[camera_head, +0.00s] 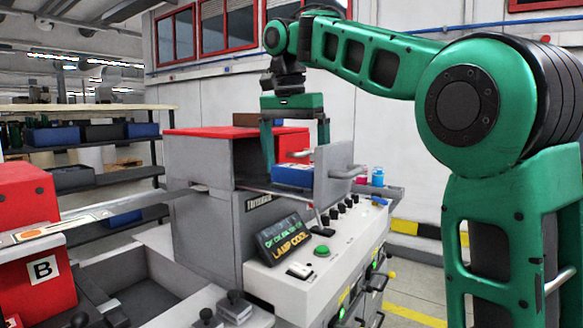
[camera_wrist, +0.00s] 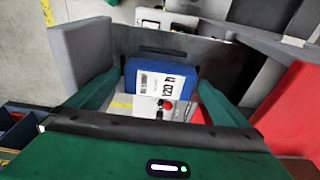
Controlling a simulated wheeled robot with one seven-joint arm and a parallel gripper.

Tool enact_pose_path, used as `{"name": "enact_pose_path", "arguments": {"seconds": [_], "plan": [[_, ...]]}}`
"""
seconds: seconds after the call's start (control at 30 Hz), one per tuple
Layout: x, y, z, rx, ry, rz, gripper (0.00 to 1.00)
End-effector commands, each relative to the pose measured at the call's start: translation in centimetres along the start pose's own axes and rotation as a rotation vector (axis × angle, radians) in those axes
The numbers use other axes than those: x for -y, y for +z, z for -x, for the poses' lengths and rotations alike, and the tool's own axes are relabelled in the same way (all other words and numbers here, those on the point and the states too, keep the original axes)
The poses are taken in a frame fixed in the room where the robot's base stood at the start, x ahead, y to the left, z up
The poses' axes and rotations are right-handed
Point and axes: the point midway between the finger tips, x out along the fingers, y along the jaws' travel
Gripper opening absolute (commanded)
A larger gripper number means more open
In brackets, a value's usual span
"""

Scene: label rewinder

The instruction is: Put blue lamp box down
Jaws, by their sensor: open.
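The blue lamp box (camera_head: 292,177) sits in the bay of the grey rewinder, behind its upright grey plate, which hides part of it. In the wrist view the blue box (camera_wrist: 150,68) shows a white label with a barcode and print, facing the camera. My green gripper (camera_head: 296,152) points down above the box. Its fingers (camera_wrist: 161,80) stand on either side of the box, open, with a narrow gap visible at the right. The underside of the box is hidden, so I cannot see fully what bears it.
The upright grey plate (camera_head: 333,172) with handles stands close in front of the box. A red cover (camera_head: 207,132) lies to the left. The control panel (camera_head: 310,250) with a lamp display (camera_head: 284,238) is below. Small coloured bottles (camera_head: 377,177) stand at the right.

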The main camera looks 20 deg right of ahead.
Motion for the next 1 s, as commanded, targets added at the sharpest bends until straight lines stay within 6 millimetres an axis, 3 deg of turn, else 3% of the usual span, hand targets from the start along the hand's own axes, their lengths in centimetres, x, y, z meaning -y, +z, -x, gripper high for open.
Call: {"name": "enact_pose_path", "arguments": {"seconds": [0.3,0.5,1.0], "plan": [[0.0,0.0,4.6,-0.002,-0.001,-0.002,1.0],[-0.1,0.0,6.7,-0.002,-0.001,-0.001,1.0],[-0.1,0.1,7.3,0.0,0.0,0.0,1.0]]}}
